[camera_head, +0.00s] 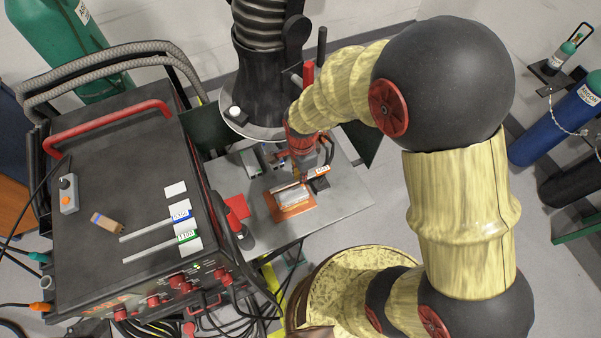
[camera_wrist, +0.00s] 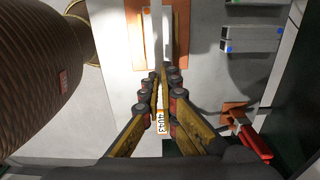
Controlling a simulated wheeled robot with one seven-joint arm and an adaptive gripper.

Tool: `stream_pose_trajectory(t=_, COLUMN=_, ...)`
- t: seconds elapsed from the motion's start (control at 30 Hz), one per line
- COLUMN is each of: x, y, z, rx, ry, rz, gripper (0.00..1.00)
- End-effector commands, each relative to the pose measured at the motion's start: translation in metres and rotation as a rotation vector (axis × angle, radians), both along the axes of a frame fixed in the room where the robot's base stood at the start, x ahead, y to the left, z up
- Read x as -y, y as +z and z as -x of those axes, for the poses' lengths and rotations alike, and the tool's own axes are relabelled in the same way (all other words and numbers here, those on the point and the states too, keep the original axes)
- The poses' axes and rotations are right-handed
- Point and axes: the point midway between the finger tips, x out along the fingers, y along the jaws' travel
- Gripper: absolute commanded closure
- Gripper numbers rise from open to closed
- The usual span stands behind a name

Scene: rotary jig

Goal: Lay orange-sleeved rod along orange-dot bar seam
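My gripper (camera_head: 304,178) is shut on the orange-sleeved rod, whose tag (camera_head: 318,170) reads 4043. In the wrist view the fingers (camera_wrist: 159,82) close around it, and the orange-edged tag (camera_wrist: 161,122) shows between them. The fingers hide much of the rod. A pale metal bar (camera_head: 297,194) lies on a copper-coloured plate (camera_head: 280,212) just in front of the gripper. The plate (camera_wrist: 141,50) and bar (camera_wrist: 154,22) also show at the top of the wrist view.
Bars with blue and green dots (camera_wrist: 250,37) lie beside the plate. A red-handled clamp (camera_wrist: 250,138) is at the table edge. Two rods with blue (camera_head: 181,214) and green (camera_head: 187,236) tags lie on the dark welding machine (camera_head: 100,190). The grey table (camera_head: 345,195) is clear at right.

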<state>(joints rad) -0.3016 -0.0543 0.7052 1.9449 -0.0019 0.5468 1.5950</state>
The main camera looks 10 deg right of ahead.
Motion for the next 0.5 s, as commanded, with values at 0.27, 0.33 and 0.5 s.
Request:
stream_pose_trajectory(t=0.27, x=-0.001, y=-0.007, z=0.0, rx=-0.01, ry=0.0, rz=0.003, gripper=1.0)
stream_pose_trajectory(t=0.33, x=-0.001, y=-0.011, z=0.0, rx=-0.01, ry=0.0, rz=0.003, gripper=1.0)
stream_pose_trajectory(t=0.5, x=-0.001, y=-0.023, z=0.0, rx=-0.01, ry=0.001, rz=0.003, gripper=1.0)
